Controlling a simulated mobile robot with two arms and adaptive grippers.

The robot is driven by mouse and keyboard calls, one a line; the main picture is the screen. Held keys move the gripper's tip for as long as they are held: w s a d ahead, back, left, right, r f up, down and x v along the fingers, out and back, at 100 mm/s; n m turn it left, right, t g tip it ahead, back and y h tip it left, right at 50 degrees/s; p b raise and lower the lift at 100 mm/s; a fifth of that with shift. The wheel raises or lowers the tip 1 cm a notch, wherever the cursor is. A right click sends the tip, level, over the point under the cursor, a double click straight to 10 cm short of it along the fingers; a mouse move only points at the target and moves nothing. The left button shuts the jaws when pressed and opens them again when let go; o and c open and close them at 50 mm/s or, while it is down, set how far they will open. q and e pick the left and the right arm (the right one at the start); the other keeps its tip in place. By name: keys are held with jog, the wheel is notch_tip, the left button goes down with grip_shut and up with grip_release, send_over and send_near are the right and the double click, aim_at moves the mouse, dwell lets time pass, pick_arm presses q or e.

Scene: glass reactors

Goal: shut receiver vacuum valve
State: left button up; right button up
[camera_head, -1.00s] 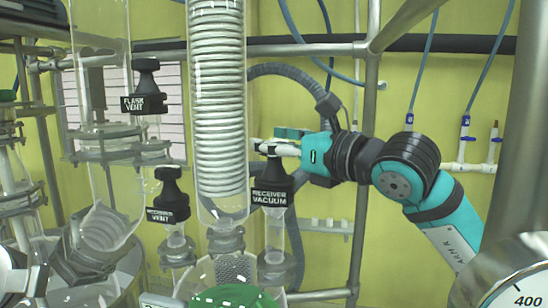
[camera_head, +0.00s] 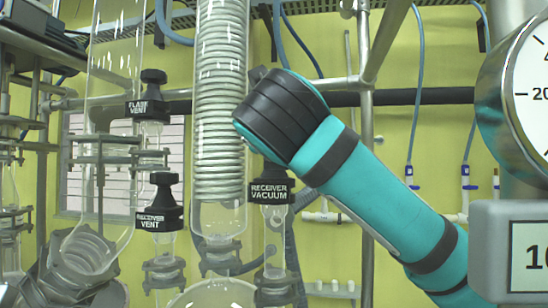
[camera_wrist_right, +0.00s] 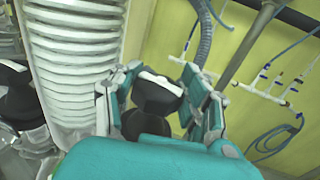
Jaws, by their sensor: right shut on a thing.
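The receiver vacuum valve (camera_head: 271,190) has a black labelled collar on a glass neck, to the right of the tall coil condenser (camera_head: 219,120). Its upper part is hidden behind my right arm in the head view. In the right wrist view its black knob (camera_wrist_right: 155,97) sits between the fingers of my right gripper (camera_wrist_right: 158,84), which is shut on it. The right gripper itself is hidden in the head view. My left gripper is not in view.
The receiver vent valve (camera_head: 160,202) and the flask vent valve (camera_head: 149,95) stand left of the condenser. A round gauge (camera_head: 530,95) is at the right edge. A metal post (camera_head: 367,200) and blue hoses are behind my right arm.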

jog(key=shift+f+m+h, duration=0.15)
jog(key=shift+m+h, duration=0.25)
jog(key=shift+h, duration=0.3)
jog(key=o, duration=1.2)
jog(key=shift+s, duration=0.1)
jog(key=shift+o, duration=0.2)
jog(key=s, duration=1.2)
jog(key=shift+a, duration=0.3)
